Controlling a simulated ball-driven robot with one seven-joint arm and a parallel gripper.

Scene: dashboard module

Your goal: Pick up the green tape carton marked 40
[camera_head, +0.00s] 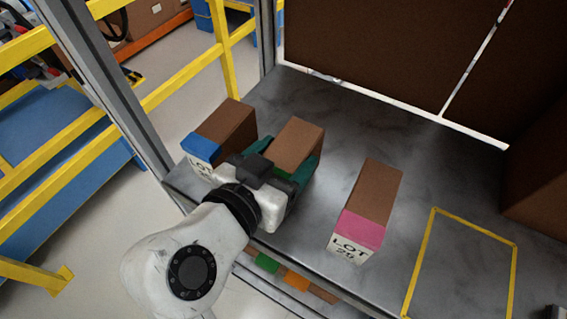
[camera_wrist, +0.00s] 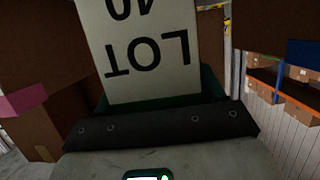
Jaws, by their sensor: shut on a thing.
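The green tape carton marked 40 is a brown box with a green band. In the head view the carton (camera_head: 297,142) stands on the grey shelf between two other cartons, its front mostly hidden behind my gripper. In the wrist view its white label (camera_wrist: 150,50) fills the upper middle and reads LOT with 40 partly cut off, upside down. My gripper (camera_head: 282,168) is shut on this carton, with dark green fingers along its sides. I cannot tell whether the carton touches the shelf.
A blue-banded carton (camera_head: 229,126) stands close on the left. A yellow outlined rectangle (camera_head: 432,222) marks bare shelf at far right. A grey post (camera_head: 118,112) rises at the left.

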